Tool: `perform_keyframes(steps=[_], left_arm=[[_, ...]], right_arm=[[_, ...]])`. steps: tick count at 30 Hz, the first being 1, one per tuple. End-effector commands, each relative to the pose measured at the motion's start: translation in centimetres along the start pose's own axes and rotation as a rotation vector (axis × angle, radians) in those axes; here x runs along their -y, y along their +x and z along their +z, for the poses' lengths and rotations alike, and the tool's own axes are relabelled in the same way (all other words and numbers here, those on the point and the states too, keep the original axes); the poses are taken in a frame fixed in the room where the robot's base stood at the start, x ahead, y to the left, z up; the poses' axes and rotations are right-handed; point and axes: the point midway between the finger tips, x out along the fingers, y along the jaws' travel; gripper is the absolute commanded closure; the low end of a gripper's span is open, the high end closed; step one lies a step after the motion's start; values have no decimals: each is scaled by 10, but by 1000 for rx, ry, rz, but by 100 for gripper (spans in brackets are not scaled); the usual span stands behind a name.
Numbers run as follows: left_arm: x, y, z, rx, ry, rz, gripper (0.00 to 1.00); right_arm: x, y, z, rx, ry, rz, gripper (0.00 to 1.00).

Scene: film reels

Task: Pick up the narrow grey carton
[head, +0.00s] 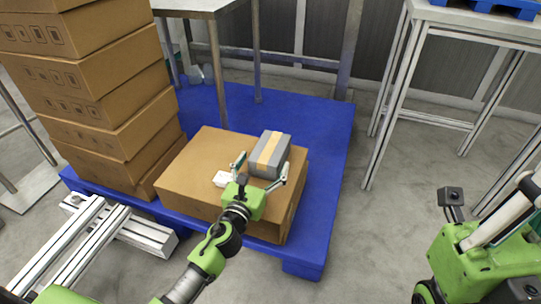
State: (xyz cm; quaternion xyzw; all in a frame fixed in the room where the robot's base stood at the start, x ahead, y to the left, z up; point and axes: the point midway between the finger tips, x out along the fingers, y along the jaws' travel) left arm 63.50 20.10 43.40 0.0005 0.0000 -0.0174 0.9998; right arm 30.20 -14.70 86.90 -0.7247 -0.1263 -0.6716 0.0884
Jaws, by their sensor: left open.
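The narrow grey carton (270,154), with a tan tape band along its top, lies on a large brown cardboard box (188,172). My left gripper (263,163) is open at the near end of the carton. One finger shows to the left of the carton and the other at its right side. I cannot tell whether either finger touches it. The gripper's green body hides part of the brown box's top. My right arm (485,262) shows at the lower right, but its fingers are not visible.
The brown box stands on a blue pallet (316,215). A tall stack of brown boxes (101,100) rises at the left. A metal table (215,45) stands behind, and a metal frame table (395,95) at the right. Grey floor lies open right of the pallet.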

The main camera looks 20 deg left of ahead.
Motion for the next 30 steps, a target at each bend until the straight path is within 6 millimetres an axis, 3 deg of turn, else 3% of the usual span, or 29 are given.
perform_keyframes(steps=[12,21,27,30], left_arm=[[0,51,-1,1,0,1,18],[0,56,0,-1,-1,1,18],[0,56,0,0,-1,1,65],[0,56,2,3,-1,0,65]], right_arm=[[2,1,1,-23,-3,-12,100],[2,9,-4,-46,-5,-18,100],[2,9,-5,-47,-5,-17,100],[2,8,-5,-44,-5,-16,100]])
